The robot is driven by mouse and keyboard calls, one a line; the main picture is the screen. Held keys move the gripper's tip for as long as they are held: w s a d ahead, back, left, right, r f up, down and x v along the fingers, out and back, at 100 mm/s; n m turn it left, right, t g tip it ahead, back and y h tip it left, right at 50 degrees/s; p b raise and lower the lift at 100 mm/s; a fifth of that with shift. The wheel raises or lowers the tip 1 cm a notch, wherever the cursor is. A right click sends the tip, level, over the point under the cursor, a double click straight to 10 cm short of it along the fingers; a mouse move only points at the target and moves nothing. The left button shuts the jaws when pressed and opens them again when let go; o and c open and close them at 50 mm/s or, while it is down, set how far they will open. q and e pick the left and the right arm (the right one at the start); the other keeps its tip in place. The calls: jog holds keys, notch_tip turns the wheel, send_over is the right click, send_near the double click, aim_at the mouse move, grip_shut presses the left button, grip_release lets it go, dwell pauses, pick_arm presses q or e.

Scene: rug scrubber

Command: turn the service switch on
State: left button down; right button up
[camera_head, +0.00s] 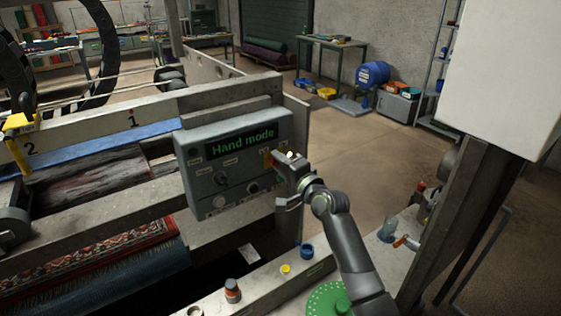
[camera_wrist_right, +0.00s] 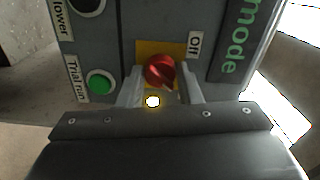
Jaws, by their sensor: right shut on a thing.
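The grey control panel (camera_head: 222,150) stands at the middle of the head view, its green display reading "Hand mode". In the right wrist view a red rotary knob (camera_wrist_right: 158,70) sits on a yellow plate (camera_wrist_right: 143,48), beside an "Off" label (camera_wrist_right: 195,45). My right gripper (camera_head: 281,177) is at the panel's right end. In the wrist view its two fingers stand on either side of the knob, shut on it. The gripper hides most of the knob in the head view. My left gripper is not in view.
A green "Trial run" button (camera_wrist_right: 99,83) lies close to the knob. A rolled patterned rug (camera_head: 100,248) is at lower left. A white box (camera_head: 500,70) hangs at upper right.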

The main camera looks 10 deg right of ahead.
dwell(0.3)
jog(key=o, duration=1)
jog(key=shift+c, duration=0.2)
jog(key=b+v, duration=0.3)
jog(key=v, duration=1.4)
jog(key=shift+s+b, duration=0.2)
jog(key=shift+b, duration=0.1)
jog(key=shift+d+f, duration=0.1)
jog(key=shift+f, duration=0.05)
